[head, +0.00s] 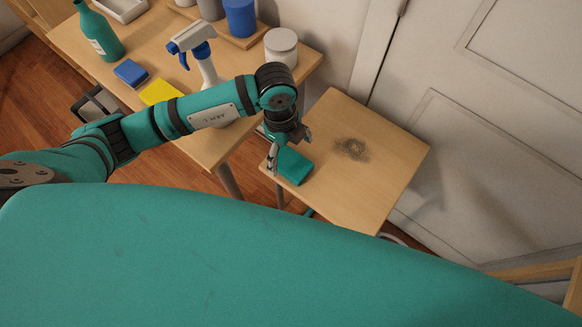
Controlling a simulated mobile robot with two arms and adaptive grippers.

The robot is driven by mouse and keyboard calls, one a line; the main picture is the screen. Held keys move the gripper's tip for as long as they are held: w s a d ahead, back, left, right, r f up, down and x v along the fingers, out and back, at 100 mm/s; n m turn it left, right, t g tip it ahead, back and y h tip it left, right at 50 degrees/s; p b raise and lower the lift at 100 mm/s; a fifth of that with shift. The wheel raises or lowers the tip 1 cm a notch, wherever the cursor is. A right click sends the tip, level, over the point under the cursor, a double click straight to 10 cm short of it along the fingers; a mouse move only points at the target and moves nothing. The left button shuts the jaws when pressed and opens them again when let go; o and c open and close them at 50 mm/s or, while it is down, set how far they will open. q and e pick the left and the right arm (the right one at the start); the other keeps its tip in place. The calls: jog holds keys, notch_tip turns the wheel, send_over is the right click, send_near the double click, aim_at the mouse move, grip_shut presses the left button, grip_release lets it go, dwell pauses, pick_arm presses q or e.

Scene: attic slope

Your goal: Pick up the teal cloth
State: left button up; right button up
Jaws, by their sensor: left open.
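The teal cloth (295,167) lies folded on the left edge of a small wooden table (385,185). My left gripper (274,163) points down at the cloth's left side, by the table edge. It is open. Part of the gripper is hidden behind its own wrist, and I cannot tell whether a finger touches the cloth. My right gripper is out of view.
A dark smudge (352,149) marks the small table. The larger table (215,150) holds a spray bottle (197,48), white jar (281,46), blue sponge (131,73), yellow cloth (161,92) and teal bottle (98,32). A white door (490,130) stands right.

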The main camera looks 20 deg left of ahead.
aim_at(291, 162)
pick_arm(q)
jog(key=f+b, duration=0.4)
jog(key=f, duration=0.1)
jog(key=shift+w+d+f+b, duration=0.1)
jog(key=shift+d+f+b, duration=0.05)
jog(key=shift+d+b, duration=0.2)
jog(key=shift+c, duration=0.5)
jog(key=shift+a, duration=0.1)
jog(key=c, duration=1.2)
